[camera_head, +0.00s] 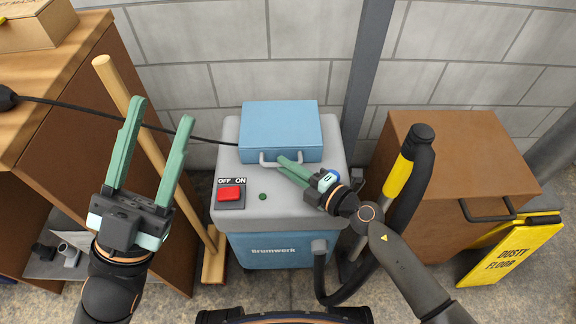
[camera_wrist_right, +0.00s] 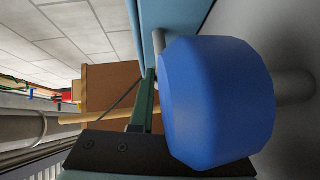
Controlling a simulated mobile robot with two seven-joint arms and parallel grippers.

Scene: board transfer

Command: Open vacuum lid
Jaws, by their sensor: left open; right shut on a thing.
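The vacuum (camera_head: 285,205) has a grey top and a blue body marked "Brumwerk". In the right wrist view a blue grip (camera_wrist_right: 215,103) fills the centre, with grey rod at either side. My left gripper (camera_head: 162,110) is open and empty, raised at the left, away from the vacuum.
A red OFF/ON switch (camera_head: 230,194) sits on the vacuum's front left. A broom (camera_head: 150,130) leans beside a wooden workbench (camera_head: 75,70) at left. At right are a brown cabinet (camera_head: 455,145), a black hose (camera_head: 408,190) and a yellow floor sign (camera_head: 512,252). A black cable (camera_head: 110,115) crosses behind.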

